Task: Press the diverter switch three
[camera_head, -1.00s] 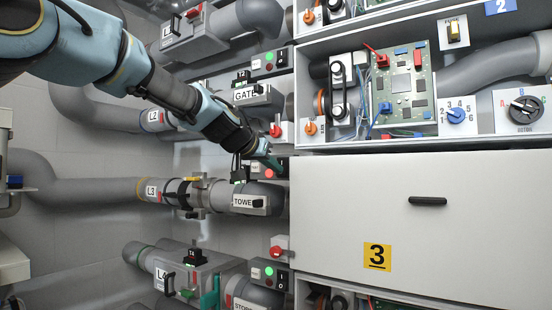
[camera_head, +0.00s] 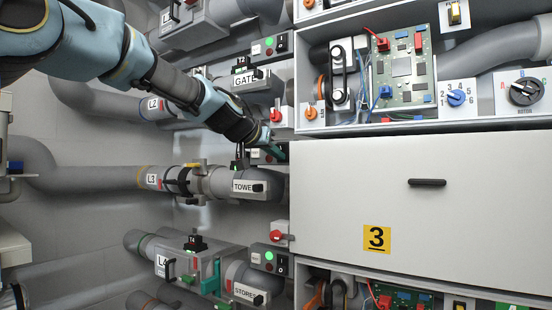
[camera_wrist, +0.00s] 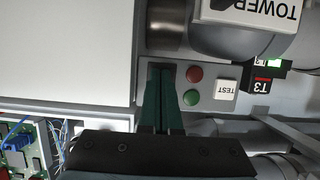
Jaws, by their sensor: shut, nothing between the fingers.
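The control strip of line three (camera_wrist: 205,72) shows upside down in the wrist view. It has a red button (camera_wrist: 194,74), a green button (camera_wrist: 191,97) and a white TEST button (camera_wrist: 227,88). A black block (camera_wrist: 262,84) marked T3 sits beside it. My gripper (camera_wrist: 160,68) is shut, its green fingers pointing at the strip beside the red and green buttons. The fingertips cover a dark spot there; whether they touch it, I cannot tell. In the head view my gripper (camera_head: 266,139) is at this strip, above the pipe labelled TOWER (camera_head: 243,187), and hides much of the strip.
A white panel marked 3 (camera_head: 350,210) with a black handle stands just right of my gripper. Open boxes with circuit boards (camera_head: 404,68) lie above and below it. A similar button strip (camera_head: 268,45) is above, and another (camera_head: 269,257) below. Grey pipes (camera_head: 90,180) fill the left.

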